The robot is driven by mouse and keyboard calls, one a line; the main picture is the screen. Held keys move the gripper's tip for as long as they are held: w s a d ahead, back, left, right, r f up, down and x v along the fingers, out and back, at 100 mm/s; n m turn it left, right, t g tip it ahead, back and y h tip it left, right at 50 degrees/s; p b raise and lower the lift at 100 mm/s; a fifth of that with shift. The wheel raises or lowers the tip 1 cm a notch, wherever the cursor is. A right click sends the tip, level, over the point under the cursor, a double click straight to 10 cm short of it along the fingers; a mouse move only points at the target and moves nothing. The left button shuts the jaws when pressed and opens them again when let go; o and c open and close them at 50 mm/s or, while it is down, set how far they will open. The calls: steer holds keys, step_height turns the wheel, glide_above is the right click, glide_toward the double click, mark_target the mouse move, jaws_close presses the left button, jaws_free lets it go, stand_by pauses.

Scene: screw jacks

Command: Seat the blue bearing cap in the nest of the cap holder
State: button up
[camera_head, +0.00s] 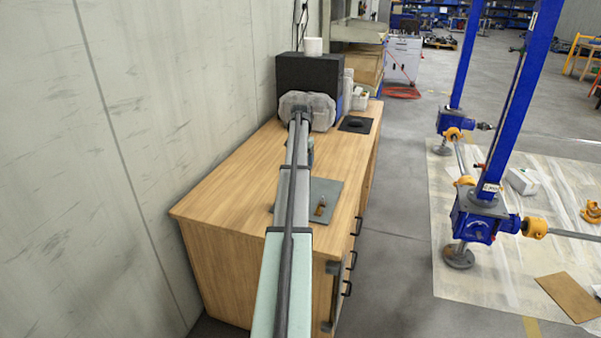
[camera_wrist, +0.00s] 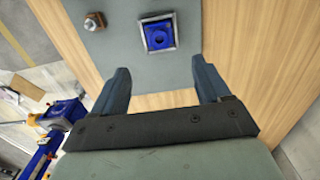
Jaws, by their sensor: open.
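The blue bearing cap (camera_wrist: 159,36), with a dark round centre, shows near the top of the wrist view. It lies inside the square, light metal rim of the cap holder (camera_wrist: 142,32) on a grey mat. I cannot tell whether it sits fully down. My gripper (camera_wrist: 159,66) is open and empty, its two dark fingers spread apart, with the cap beyond the gap between the fingertips and clear of both. In the head view my arm hides the cap, the holder and the gripper's fingers.
A brass-coloured part with a nut (camera_wrist: 94,22) stands left of the holder; it also shows in the head view (camera_head: 320,208). The grey mat (camera_head: 328,188) lies on a wooden bench (camera_head: 220,200). A black box (camera_head: 300,70) and a dark pad (camera_head: 368,124) are farther back.

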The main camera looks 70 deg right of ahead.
steer(key=shift+r, duration=0.85)
